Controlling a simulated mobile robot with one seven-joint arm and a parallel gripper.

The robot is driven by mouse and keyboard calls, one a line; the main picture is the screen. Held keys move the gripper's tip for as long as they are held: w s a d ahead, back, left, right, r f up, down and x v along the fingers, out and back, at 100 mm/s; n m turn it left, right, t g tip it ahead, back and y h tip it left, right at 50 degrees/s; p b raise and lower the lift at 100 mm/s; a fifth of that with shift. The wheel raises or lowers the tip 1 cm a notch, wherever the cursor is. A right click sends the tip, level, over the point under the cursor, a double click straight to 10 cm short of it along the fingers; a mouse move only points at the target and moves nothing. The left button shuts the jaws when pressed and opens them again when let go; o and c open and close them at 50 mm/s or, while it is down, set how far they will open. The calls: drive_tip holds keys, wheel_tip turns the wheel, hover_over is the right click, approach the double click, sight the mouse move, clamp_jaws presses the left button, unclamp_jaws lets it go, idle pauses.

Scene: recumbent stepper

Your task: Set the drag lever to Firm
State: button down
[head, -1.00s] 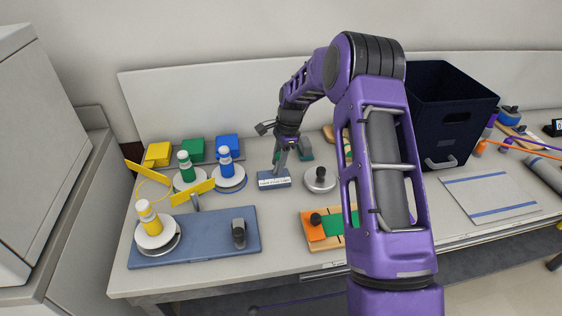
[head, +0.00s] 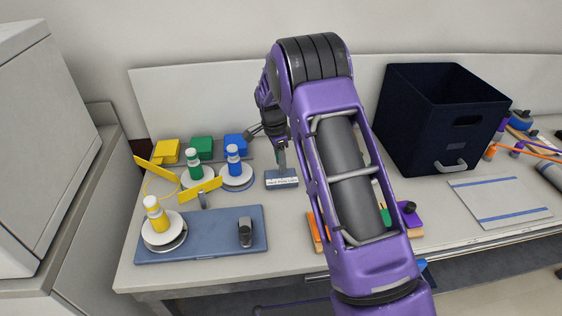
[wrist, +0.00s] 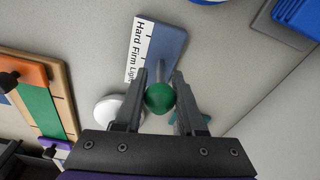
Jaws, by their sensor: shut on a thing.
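The drag lever's blue-grey block (head: 281,184) stands mid-table in the head view, its white label facing front. In the wrist view the block (wrist: 168,48) shows with a label (wrist: 138,48) reading Hard, Firm, Light. A grey stem leads from the block to a round green knob (wrist: 160,97). My gripper (wrist: 161,72) is shut on the green knob, one finger on each side. In the head view my gripper (head: 282,158) is just above the block, and the knob is hidden there. I cannot tell exactly which mark the stem stands at.
A blue board (head: 205,240) with a yellow-banded peg stands front left. Blue (head: 235,165) and green (head: 194,168) pegs on white discs stand left of the block. A dark bin (head: 425,115) is at back right. My arm covers much of a coloured wooden board.

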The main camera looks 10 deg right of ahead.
drive_tip(key=c, duration=0.6)
unclamp_jaws()
drive_tip(key=shift+o, duration=0.2)
wheel_tip(320, 180, up, 17)
drive_tip(key=a, duration=0.2)
drive_tip(key=shift+s+r+p, duration=0.2)
drive_tip(key=shift+p, duration=0.2)
drive_tip(key=shift+a, duration=0.1)
